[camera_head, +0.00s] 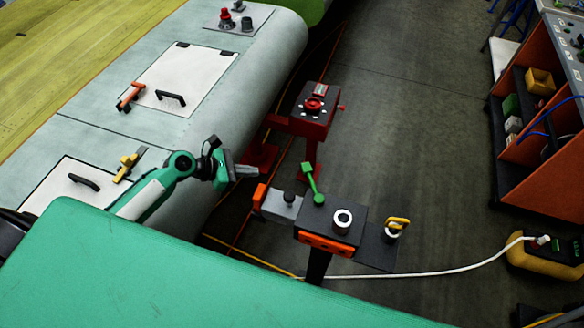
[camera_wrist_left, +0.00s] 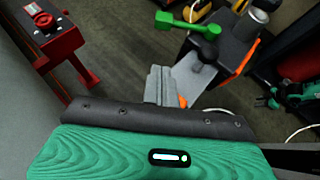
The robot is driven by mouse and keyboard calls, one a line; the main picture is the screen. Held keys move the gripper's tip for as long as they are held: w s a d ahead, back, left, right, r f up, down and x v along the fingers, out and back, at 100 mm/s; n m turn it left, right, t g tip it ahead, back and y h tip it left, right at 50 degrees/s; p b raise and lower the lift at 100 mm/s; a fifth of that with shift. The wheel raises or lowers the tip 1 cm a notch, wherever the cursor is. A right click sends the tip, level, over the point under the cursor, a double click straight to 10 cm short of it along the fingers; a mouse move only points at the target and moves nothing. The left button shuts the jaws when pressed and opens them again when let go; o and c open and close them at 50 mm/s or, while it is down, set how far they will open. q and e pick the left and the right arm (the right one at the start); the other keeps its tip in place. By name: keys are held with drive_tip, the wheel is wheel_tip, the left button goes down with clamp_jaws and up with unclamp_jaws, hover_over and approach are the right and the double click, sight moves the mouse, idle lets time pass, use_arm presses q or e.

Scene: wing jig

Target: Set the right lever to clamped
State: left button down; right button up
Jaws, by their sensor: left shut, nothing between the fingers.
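A green lever (camera_head: 312,184) stands tilted on a dark block (camera_head: 322,215) on an orange-fronted stand beyond the wing edge; the lever also shows at the top of the left wrist view (camera_wrist_left: 190,24). A black round knob (camera_head: 289,197) is beside it on a grey block. My left gripper (camera_head: 246,170) is shut and empty, over the gap between the wing and the stand, left of the green lever and apart from it. Its closed fingers show in the left wrist view (camera_wrist_left: 160,84). No marking shows which lever is the right one or its clamped position.
A red fixture (camera_head: 314,122) stands behind the gripper. Open floor lies beyond.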

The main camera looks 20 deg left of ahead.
idle(0.3)
use_arm(q)
drive_tip(key=shift+w, duration=0.1)
drive_tip(key=b, duration=0.6)
approach(302, 170)
drive_tip(key=a+f+x, duration=0.1)
drive_tip(key=x, duration=0.6)
drive_tip(key=shift+d+r, duration=0.15)
drive_tip(key=shift+r, duration=0.15)
